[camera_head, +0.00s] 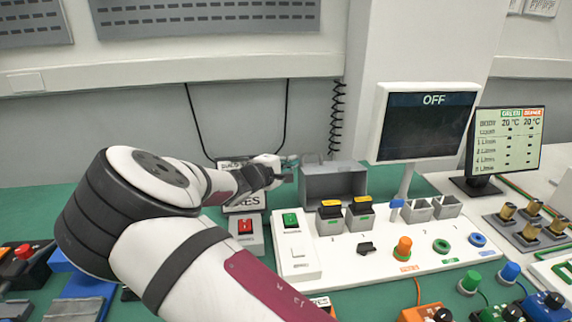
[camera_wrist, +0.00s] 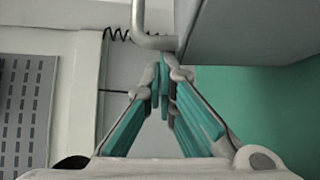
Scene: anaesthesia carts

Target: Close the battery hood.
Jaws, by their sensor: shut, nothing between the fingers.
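The battery hood (camera_head: 335,186) is a grey open box tipped up behind two black battery blocks with yellow tops (camera_head: 330,216) (camera_head: 360,211) on the white panel. Its hollow side faces the front, so it stands open. My gripper (camera_head: 291,163) is at the hood's upper left corner, with teal fingers shut and nothing between them. In the wrist view, the fingertips (camera_wrist: 164,75) meet just below a pale curved bar (camera_wrist: 140,25), which looks like a handle. A grey face, apparently the hood (camera_wrist: 255,25), fills the upper right. I cannot tell whether the fingers touch it.
The white panel (camera_head: 395,252) carries an orange knob (camera_head: 403,248), coloured rings and small grey bins (camera_head: 447,206). A monitor reading OFF (camera_head: 425,125) stands right of the hood. A coiled cable (camera_head: 338,115) hangs behind.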

